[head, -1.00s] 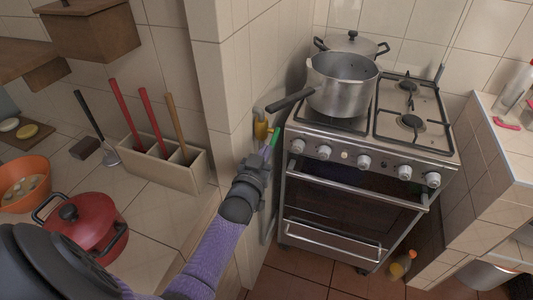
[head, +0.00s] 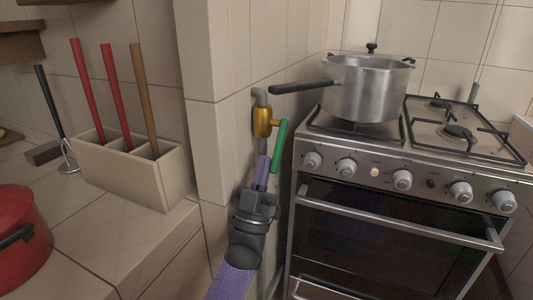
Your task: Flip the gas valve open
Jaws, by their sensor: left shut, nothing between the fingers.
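The gas valve (head: 262,122) is a brass body on a grey pipe that comes out of the tiled wall, left of the stove. Its green handle (head: 279,146) hangs from the right side of the body, slanting steeply downward. My left gripper (head: 262,172) is just below the valve, pointing up. Its purple fingers are shut with nothing between them. The fingertips are close to the lower end of the green handle, on its left; I cannot tell whether they touch. My right gripper is not in view.
The gas stove (head: 400,180) stands right of the valve, with a steel pot (head: 365,90) on it whose black handle (head: 300,87) reaches left above the valve. A utensil box (head: 140,172) and red pot (head: 20,240) stand on the left counter.

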